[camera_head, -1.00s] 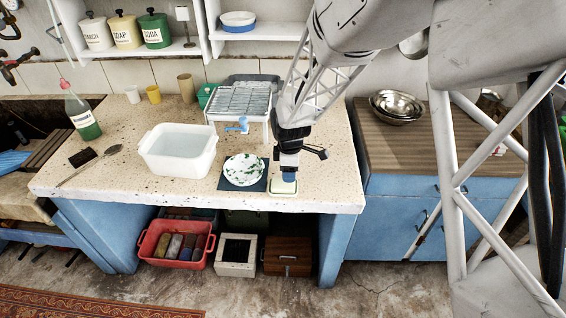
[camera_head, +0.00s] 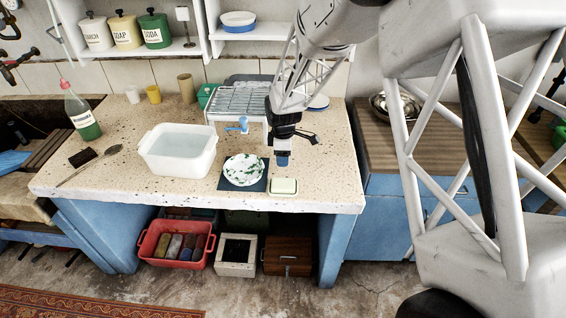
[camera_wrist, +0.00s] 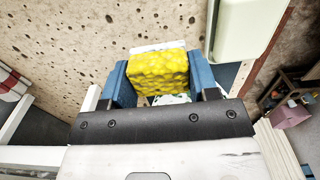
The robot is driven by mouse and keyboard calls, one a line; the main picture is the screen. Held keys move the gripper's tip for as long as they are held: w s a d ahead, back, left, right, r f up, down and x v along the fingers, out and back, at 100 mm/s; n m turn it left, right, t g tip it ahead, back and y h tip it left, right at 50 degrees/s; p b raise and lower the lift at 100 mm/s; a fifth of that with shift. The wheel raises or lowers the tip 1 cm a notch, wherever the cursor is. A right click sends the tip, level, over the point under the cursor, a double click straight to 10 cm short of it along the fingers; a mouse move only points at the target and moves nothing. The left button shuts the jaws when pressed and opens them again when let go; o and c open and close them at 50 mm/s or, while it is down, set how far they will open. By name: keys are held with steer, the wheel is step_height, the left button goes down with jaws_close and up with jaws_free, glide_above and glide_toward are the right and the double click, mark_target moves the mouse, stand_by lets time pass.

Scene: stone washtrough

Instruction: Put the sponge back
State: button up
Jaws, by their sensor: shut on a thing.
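A yellow sponge (camera_wrist: 158,75) is between the two blue fingers of my gripper (camera_wrist: 160,82) in the wrist view. A white strip shows along its far edge. In the head view my gripper (camera_head: 282,160) is above the worktop, just behind a small pale dish (camera_head: 284,186); the sponge is hidden or too small to make out there. The dish has a green edge and sits near the front edge of the worktop, apart from the gripper. Part of it also shows at the upper right of the wrist view (camera_wrist: 245,28).
A white plate with green marks (camera_head: 236,170) lies on a dark blue mat (camera_head: 228,187), left of the dish. A white basin of water (camera_head: 160,165) stands farther left. A dish rack (camera_head: 226,103) stands behind. The worktop (camera_head: 325,180) is clear to the right.

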steer(key=shift+f, duration=1.75)
steer(key=shift+f, duration=0.15)
steer(key=o, duration=0.9)
step_height(320, 180, up, 12)
steer(key=shift+r, duration=0.2)
